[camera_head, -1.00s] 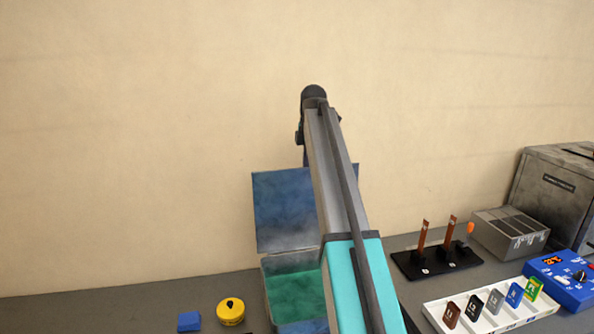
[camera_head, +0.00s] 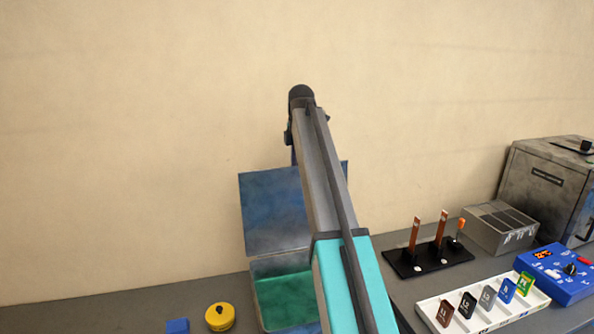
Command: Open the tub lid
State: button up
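The tub (camera_head: 283,263) stands on the bench below the middle of the view, with a green inside. Its blue-grey lid (camera_head: 268,212) is raised and stands roughly upright at the tub's back edge, leaving the tub's top uncovered. My arm crosses in front and covers the right part of the lid and tub. The arm's far end is above the lid, and a dark link goes down behind the lid's top edge. My gripper's fingers are hidden, so I cannot see whether they touch the lid.
Left of the tub are a yellow round container (camera_head: 219,317) and a blue block (camera_head: 178,326). To the right are a black stand (camera_head: 428,262) with copper bars, a white tray (camera_head: 455,327) of labelled tags, a blue control box (camera_head: 570,290), a grey vented box (camera_head: 500,230) and a metal cabinet (camera_head: 540,195).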

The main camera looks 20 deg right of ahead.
jog(key=shift+a+r, duration=0.2)
jog(key=shift+a, duration=0.05)
jog(key=shift+a, duration=0.1)
dwell(0.3)
jog(key=shift+r, duration=0.2)
notch_tip(320, 180, up, 13)
jog(key=s, duration=0.3)
dwell(0.4)
dwell(0.7)
